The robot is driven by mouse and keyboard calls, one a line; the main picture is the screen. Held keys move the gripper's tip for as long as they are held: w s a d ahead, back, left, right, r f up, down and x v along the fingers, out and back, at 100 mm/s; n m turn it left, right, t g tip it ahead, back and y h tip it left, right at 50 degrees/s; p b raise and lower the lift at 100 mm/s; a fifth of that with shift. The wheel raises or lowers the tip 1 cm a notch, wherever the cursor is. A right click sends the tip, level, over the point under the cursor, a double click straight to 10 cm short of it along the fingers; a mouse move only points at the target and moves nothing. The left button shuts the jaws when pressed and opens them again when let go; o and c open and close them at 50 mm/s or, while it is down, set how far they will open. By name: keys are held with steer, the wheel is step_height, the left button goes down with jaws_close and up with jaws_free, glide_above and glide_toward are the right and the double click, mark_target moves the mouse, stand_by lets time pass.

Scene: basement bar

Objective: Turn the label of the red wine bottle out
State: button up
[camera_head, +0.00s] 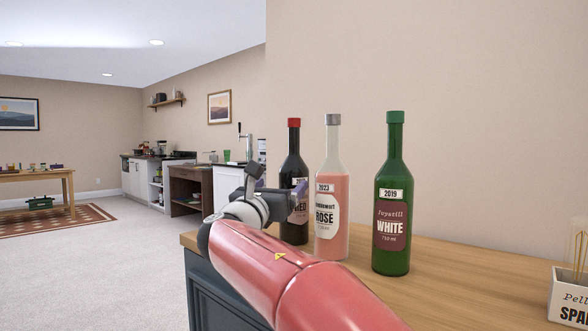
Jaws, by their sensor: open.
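The red wine bottle (293,160) is dark with a red cap and stands upright at the left end of the wooden counter. Its label (299,215) shows only in part on the right side of the bottle, with the end of a word visible; my gripper hides some of the body. My gripper (276,190) is open, in front of and left of this bottle at about mid-height. I cannot tell whether a finger touches the bottle. The gap between the fingers is partly hidden.
A pink rosé bottle (332,170) stands close on the right of the red wine bottle, and a green white-wine bottle (393,180) stands further right. A white box (568,298) sits at the right edge. The wooden counter (460,290) is clear between the green bottle and the box.

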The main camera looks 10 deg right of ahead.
mark_target(288, 178)
steer(key=p+x, duration=0.3)
steer(key=x, duration=0.4)
steer(key=shift+d+r, duration=0.1)
steer(key=shift+x, duration=1.1)
steer(key=shift+c, duration=0.2)
steer(key=c, duration=0.8)
steer(key=m+g+h, duration=0.2)
steer(key=h, duration=0.1)
steer(key=shift+w+g, duration=0.2)
steer(key=shift+g, duration=0.2)
steer(key=shift+c, duration=0.2)
steer(key=m+g+h, duration=0.2)
steer(key=g, duration=0.1)
steer(key=m+g+h, duration=0.2)
steer(key=g, duration=0.1)
steer(key=shift+s, duration=0.15)
